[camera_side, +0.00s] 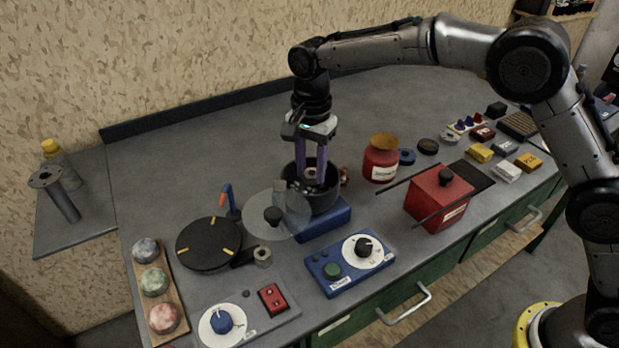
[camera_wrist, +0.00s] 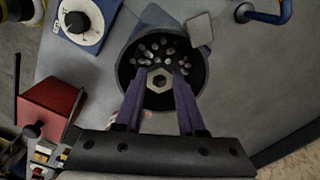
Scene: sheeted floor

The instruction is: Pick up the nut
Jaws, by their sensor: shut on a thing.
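In the side view my gripper (camera_side: 311,181) points straight down into the black bowl (camera_side: 318,203), which hides the fingertips and the nut. Several small grey pieces (camera_wrist: 158,48) lie in the bowl beyond the nut.
The bowl sits on a blue base (camera_side: 322,222). A clear disc (camera_side: 262,222) and a black turntable (camera_side: 208,245) stand to its left. A red jar (camera_side: 380,163) and a red box (camera_side: 440,200) are to its right. A blue dial box (camera_side: 349,264) is in front.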

